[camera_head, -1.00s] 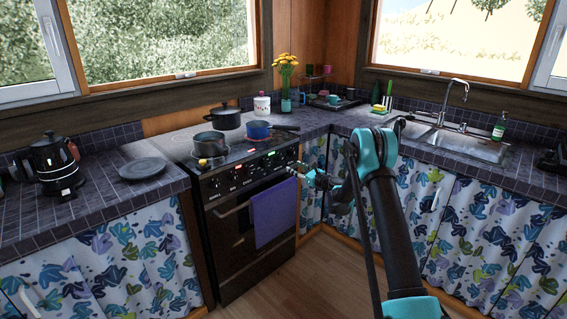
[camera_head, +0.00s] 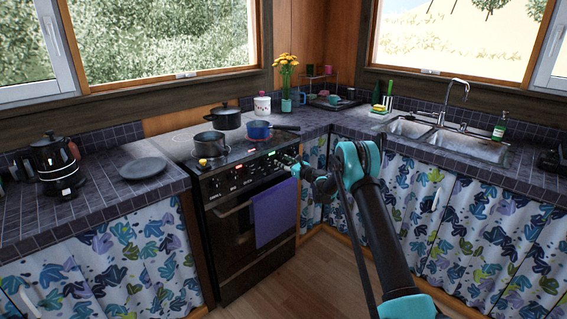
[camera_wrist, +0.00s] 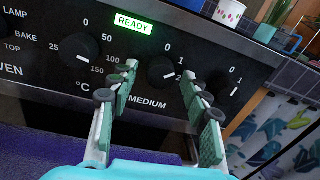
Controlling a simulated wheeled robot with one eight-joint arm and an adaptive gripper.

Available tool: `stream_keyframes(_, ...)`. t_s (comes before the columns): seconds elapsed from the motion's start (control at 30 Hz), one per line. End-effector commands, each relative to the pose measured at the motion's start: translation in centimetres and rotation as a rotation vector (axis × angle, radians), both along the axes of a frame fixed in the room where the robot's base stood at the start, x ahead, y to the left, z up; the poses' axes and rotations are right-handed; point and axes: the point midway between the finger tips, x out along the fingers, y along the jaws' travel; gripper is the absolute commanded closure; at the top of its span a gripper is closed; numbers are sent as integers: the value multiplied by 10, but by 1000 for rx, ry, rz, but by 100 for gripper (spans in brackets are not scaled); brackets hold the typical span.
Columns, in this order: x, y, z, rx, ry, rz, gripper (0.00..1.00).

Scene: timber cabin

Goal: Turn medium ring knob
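The medium ring knob (camera_wrist: 161,70) is a round black knob on the dark stove panel, above the printed word MEDIUM. Its white mark points to the lower right, near the 2. In the wrist view, my gripper (camera_wrist: 159,76) is open, with one teal-padded finger on each side of this knob. I cannot tell whether either finger touches it. In the head view, my gripper (camera_head: 296,170) is at the right end of the stove front, where the knob is too small to make out.
An oven knob (camera_wrist: 80,48) is to the left and another ring knob (camera_wrist: 227,83) is to the right. A green READY display (camera_wrist: 133,23) is above. A purple towel (camera_head: 274,213) hangs on the oven door. A blue pan (camera_head: 258,130) and pots stand on the stove.

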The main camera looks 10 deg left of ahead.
Motion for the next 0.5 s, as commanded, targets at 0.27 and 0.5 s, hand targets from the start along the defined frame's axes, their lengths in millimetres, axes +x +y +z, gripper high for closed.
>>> stream_keyframes(0.27,0,0,0,0,0,0,91)
stream_keyframes(0.5,0,0,0,-5,-5,0,100)
